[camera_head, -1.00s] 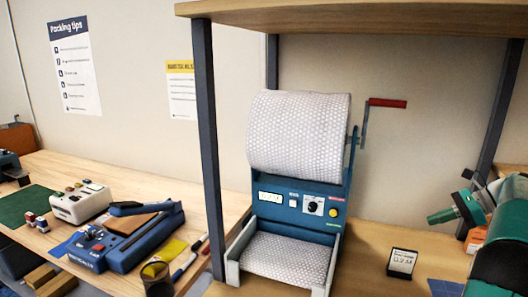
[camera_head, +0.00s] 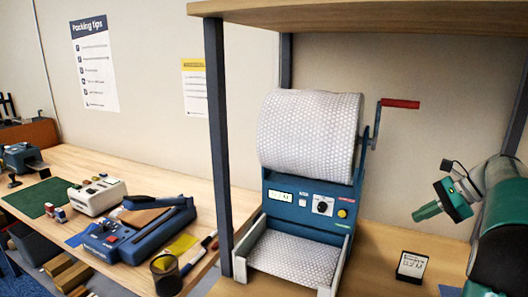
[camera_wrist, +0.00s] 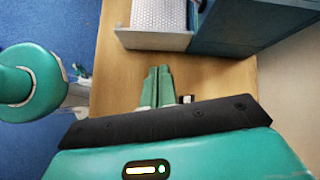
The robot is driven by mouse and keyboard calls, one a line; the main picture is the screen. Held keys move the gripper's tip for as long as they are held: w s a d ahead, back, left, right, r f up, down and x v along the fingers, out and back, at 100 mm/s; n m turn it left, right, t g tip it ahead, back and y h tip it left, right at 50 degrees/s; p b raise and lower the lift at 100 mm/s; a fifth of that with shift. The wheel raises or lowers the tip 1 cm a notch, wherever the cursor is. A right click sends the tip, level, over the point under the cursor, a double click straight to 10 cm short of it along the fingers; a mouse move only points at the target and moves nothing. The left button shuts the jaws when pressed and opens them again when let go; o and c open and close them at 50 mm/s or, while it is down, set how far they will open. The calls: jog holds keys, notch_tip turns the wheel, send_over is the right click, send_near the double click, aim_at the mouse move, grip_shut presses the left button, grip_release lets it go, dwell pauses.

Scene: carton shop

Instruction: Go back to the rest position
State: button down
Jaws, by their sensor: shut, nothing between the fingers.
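My gripper (camera_wrist: 157,88) shows in the wrist view with its two green fingers side by side, shut and empty. It is above the wooden bench top (camera_wrist: 120,75), apart from the blue-and-white machine (camera_wrist: 160,39) ahead of it. In the head view my green arm is folded at the right edge, to the right of the machine.
The bubble-wrap machine (camera_head: 323,203) stands under a wooden shelf (camera_head: 330,15) with dark posts; its red crank handle (camera_head: 400,104) sticks out to the right. A small card stand (camera_head: 411,265) is near my arm. A blue sealer (camera_head: 135,235) lies on the left bench.

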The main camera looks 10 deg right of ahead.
jog(key=s+a+r+n+g+h, duration=0.1)
jog(key=s+a+n+h, duration=0.3)
jog(key=a, duration=0.7)
jog(key=s+a+r+n+g, duration=0.15)
jog(key=a+n, duration=0.35)
jog(key=a, duration=0.7)
jog(key=s+a+f+n+t+h, duration=0.1)
jog(key=s+a+f+n, duration=0.3)
jog(key=s+a+n, duration=0.2)
jog(key=s+a+f+n+t+h, duration=0.2)
jog(key=s+a+f+n, duration=0.2)
jog(key=s, duration=0.5)
jog(key=shift+s+a+f+n+h, duration=0.2)
jog(key=shift+s+a+n+h, duration=0.15)
jog(key=shift+a+n, duration=0.75)
jog(key=shift+d, duration=0.2)
